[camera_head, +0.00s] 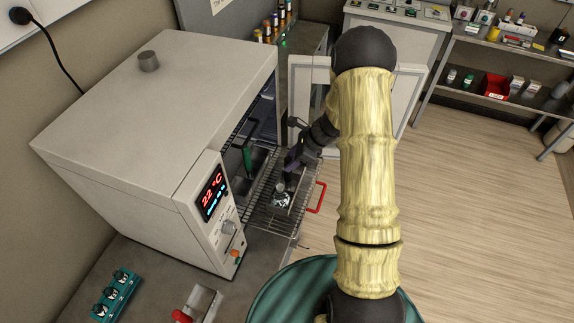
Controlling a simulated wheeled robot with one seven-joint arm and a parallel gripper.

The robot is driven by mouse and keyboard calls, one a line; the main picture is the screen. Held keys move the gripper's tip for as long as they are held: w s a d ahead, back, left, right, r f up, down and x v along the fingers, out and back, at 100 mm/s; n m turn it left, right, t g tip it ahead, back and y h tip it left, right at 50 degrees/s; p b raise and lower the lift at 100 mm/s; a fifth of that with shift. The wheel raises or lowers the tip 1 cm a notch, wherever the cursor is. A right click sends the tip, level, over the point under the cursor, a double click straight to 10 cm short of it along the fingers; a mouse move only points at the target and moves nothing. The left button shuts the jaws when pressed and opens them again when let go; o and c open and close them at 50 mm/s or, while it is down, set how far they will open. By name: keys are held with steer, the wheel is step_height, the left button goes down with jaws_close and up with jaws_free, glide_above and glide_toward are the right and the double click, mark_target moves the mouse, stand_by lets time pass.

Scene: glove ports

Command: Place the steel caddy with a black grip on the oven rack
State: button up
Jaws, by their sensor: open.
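The oven rack (262,221) is a wire shelf pulled partly out of the oven's open front, with a red handle (318,197) at its outer edge. A small shiny steel thing (281,199) stands on the rack; it looks like the steel caddy, but its black grip cannot be told apart from my dark gripper. My gripper (284,183) is open, pointing down right over or around this steel thing. Whether the fingers touch it is too small to tell. Part of the rack is hidden behind my gripper and arm.
The oven (165,120) shows 22 °C. A green upright thing (247,157) stands inside its opening, left of my gripper. The oven door (305,95) stands open behind. The floor at right is clear.

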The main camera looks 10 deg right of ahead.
steer(key=b+v, duration=0.2)
steer(key=v, duration=0.5)
steer(key=shift+d+r, duration=0.15)
steer(key=shift+r, duration=0.15)
steer(key=shift+s, duration=0.1)
steer(key=s+a+r+n+h, duration=0.3)
steer(key=s+r+n, duration=0.1)
steer(key=s+n, duration=0.5)
steer(key=s+a+r+n+h, duration=0.3)
steer(key=s+n, duration=0.6)
steer(key=n, duration=0.4)
steer(key=shift+s+r+n, duration=0.3)
steer(key=shift+s+r, duration=0.05)
steer(key=shift+r, duration=0.45)
steer(key=b+x, duration=0.2)
steer(key=s+b+x, duration=0.1)
steer(key=b+x, duration=0.1)
